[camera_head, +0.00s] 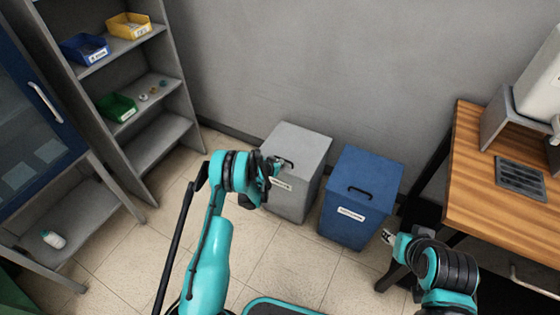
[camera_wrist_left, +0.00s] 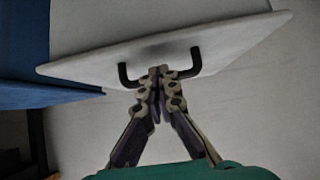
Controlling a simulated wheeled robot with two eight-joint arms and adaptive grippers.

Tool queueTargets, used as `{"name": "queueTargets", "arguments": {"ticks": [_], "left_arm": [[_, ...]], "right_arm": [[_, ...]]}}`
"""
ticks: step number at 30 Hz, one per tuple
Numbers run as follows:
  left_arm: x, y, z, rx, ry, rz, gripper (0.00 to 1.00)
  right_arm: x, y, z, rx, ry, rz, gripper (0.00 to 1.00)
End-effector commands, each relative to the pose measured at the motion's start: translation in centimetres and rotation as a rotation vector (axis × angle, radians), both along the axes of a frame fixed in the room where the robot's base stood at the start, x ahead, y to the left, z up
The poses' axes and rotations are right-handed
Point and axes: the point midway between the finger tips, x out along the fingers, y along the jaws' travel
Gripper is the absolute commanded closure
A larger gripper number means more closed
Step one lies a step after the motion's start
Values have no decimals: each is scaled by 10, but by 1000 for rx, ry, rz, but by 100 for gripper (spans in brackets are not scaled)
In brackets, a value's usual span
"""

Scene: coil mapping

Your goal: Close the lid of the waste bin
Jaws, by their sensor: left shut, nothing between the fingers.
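A grey bin (camera_head: 303,150) stands against the wall, its lid lying flat on top as far as the head view shows. A blue bin (camera_head: 365,180) with a flat lid and black handle (camera_head: 360,190) stands to its right. The labels are too small to read surely. My left gripper (camera_head: 274,168) is at the front of the grey lid and hides part of it. In the left wrist view, its shut, empty fingers (camera_wrist_left: 158,75) are at the black handle (camera_wrist_left: 192,66) on the pale lid (camera_wrist_left: 100,65); contact is unclear. My right gripper (camera_head: 388,237) is near the blue bin's lower right.
A wooden table (camera_head: 470,160) with a dark grille stands at the right. Grey shelves (camera_head: 150,145) with coloured trays and a blue glass-door cabinet (camera_head: 35,110) stand at the left. A white bottle (camera_head: 53,239) lies on a low shelf. Tiled floor is clear before the bins.

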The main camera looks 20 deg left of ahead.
Motion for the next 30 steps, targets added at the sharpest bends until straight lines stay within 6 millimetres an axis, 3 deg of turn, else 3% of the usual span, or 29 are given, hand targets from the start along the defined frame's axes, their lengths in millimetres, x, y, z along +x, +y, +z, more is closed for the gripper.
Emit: {"name": "queueTargets", "arguments": {"ticks": [1, 14, 30], "left_arm": [[-1, -2, -8, 3, 12, -8, 100], [-2, -1, -4, 2, 6, -5, 100], [-58, 9, 39, 3, 7, -6, 100]], "right_arm": [[0, 0, -2, 0, 0, 0, 60], [0, 0, -1, 0, 0, 0, 60], [0, 0, -1, 0, 0, 0, 60]]}}
